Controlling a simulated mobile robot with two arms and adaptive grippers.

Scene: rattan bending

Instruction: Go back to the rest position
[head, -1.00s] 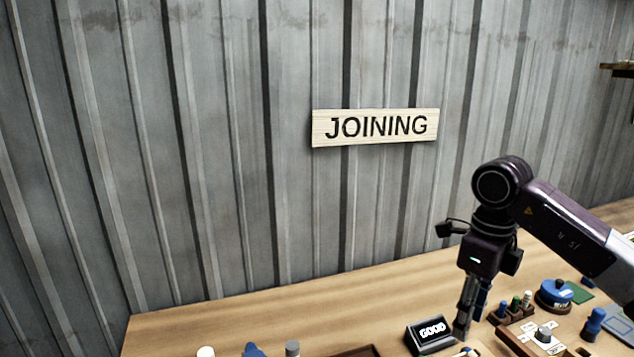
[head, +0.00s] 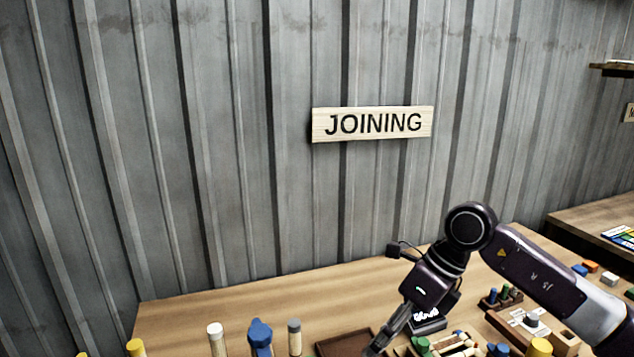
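My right arm comes in from the right in the head view, and my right gripper (head: 388,330) points down and to the left over the wooden table (head: 230,302). Its fingers look close together, but whether they are open or shut is not clear. They are above the table near a brown tray, with nothing visible held. My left gripper is not in view.
A dark "GOOD" sign (head: 428,322) stands behind my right gripper, partly hidden. A brown tray (head: 343,344) lies left of it. Upright pegs and a blue item (head: 260,335) stand at the front. A ribbed metal wall bears a "JOINING" sign (head: 372,124). A second table (head: 590,225) is at right.

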